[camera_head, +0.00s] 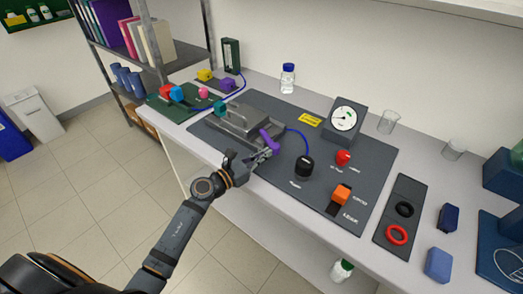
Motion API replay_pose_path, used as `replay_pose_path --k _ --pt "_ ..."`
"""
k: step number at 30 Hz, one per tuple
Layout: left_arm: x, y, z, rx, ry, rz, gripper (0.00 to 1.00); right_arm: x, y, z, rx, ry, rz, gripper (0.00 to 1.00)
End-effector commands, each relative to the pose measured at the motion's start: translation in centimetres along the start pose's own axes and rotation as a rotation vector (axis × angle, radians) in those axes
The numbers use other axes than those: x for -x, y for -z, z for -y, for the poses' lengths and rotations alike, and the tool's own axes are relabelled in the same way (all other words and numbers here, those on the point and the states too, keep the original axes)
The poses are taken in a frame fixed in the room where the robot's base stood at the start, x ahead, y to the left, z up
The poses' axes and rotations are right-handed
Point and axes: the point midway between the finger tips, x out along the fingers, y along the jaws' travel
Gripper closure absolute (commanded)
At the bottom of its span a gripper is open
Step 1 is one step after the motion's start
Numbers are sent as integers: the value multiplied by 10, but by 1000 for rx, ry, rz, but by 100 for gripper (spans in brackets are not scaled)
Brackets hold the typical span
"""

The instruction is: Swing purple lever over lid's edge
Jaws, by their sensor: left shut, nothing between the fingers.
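The purple lever (269,141) stands at the right end of the grey metal lid (240,119) of the membrane rig, on the dark mat. It is tilted, its upper end toward the upper left. My left gripper (268,153) is shut and empty at the lever's lower end, close to the lid's near right corner. I cannot tell whether its fingertips touch the lever. The gripper partly hides the lever's foot. My right gripper is not in view.
To the right on the mat are a black knob (304,167), a red knob (343,158), an orange block-shaped handle (341,193) and a gauge (344,119). A blue hose (300,136) arches beside the lever. A bottle (288,78) stands behind.

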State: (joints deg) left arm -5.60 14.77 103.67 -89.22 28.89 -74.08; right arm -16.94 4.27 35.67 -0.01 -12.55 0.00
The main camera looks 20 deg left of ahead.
Motion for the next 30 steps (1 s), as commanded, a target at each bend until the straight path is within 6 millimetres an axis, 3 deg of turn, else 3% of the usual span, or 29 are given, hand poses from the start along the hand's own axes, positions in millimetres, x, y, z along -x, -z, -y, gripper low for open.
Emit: replay_pose_path --k 9,19,24,30 --pt "-1 -1 1 2 -7 1 100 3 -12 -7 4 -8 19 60" --pt "-21 -5 16 10 -233 2 100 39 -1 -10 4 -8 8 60" --pt "-41 -1 23 2 -248 1 100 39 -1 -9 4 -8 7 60" --pt "-44 0 24 0 -247 0 100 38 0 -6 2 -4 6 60"
